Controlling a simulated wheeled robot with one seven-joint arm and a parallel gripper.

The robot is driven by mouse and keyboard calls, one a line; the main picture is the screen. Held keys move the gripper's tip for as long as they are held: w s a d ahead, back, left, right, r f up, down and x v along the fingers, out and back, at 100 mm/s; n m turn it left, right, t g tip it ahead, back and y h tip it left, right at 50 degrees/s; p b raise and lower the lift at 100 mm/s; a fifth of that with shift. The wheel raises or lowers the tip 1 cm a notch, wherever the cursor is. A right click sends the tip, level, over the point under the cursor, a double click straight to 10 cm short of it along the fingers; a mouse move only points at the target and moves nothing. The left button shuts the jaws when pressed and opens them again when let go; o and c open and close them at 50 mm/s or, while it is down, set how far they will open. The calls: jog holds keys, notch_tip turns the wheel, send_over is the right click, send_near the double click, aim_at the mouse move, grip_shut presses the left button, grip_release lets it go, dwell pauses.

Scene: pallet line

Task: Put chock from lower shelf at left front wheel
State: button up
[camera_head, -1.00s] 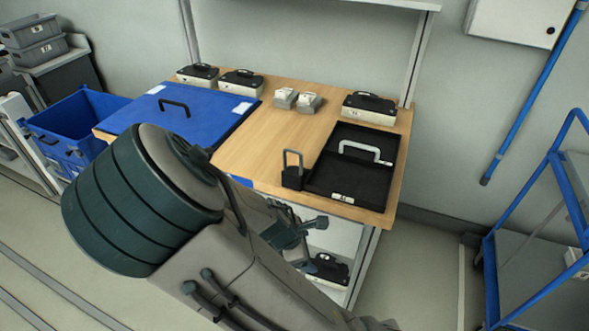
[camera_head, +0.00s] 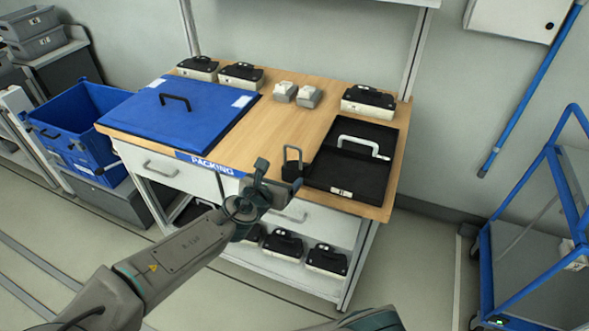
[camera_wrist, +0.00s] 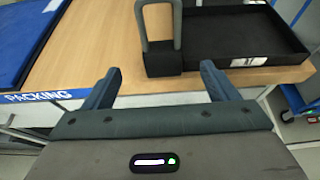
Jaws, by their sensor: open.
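A black block with a grey loop handle (camera_head: 292,168) stands upright at the front edge of the packing bench; I cannot tell whether it is the chock. It also shows in the wrist view (camera_wrist: 162,62), just beyond and between my fingers. My gripper (camera_head: 274,180) is open and empty at the bench's front edge, close to the block but not around it. The bench's lower shelf (camera_head: 290,278) holds several black-and-white cases (camera_head: 326,260); my arm hides part of it. A blue-framed trolley (camera_head: 487,262) stands at the right.
On the bench top (camera_head: 270,120) are a black tray (camera_head: 350,180) with a light handle, a blue lid (camera_head: 190,118), several cases and two small grey items (camera_head: 297,94). A blue bin (camera_head: 75,125) stands left. Floor (camera_head: 420,265) is clear between bench and trolley.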

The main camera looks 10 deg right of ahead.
aim_at(293, 165)
jog(key=shift+x, duration=5)
jog(key=c, duration=1.3)
